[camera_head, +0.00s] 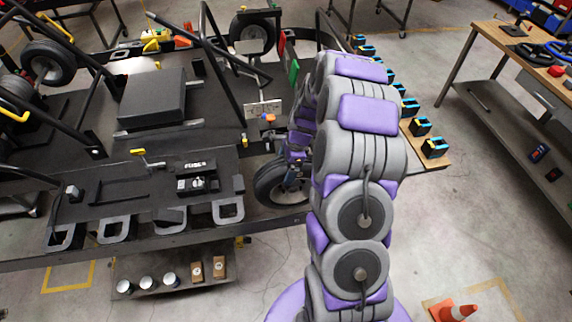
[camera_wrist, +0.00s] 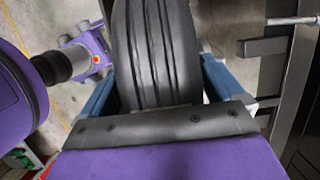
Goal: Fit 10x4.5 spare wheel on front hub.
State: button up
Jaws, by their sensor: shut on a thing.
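The spare wheel (camera_head: 270,185) has a black tyre and stands upright beside the right end of the kart stand in the head view. My gripper (camera_head: 294,176) is shut on it, with my arm reaching down over its right part. In the wrist view the grooved tread of the wheel (camera_wrist: 155,50) fills the middle, between the two blue fingers of my gripper (camera_wrist: 158,82). The kart (camera_head: 150,95) rests on the stand with wheels at its far left and far side. The front hub cannot be made out; whether the wheel touches it cannot be told.
A low shelf (camera_head: 185,284) under the stand holds silver cups and brown boxes. A bench with several black-and-blue items (camera_head: 434,147) runs behind my arm. A wooden workbench (camera_head: 500,45) stands at right, and an orange cone (camera_head: 455,311) at the lower right. The floor between is clear.

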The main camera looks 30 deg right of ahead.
jog(key=shift+w+d+r+p, duration=0.1)
jog(key=shift+w+d+p, duration=0.15)
jog(key=shift+w, duration=0.5)
jog(key=shift+w+d+p, duration=0.15)
jog(key=shift+w+p, duration=0.2)
jog(key=shift+w, duration=0.35)
jog(key=shift+w+d+r+p, duration=0.1)
jog(key=shift+w+d+p, duration=0.15)
jog(key=shift+w, duration=0.5)
dwell(1.6)
jog(key=o, duration=1.7)
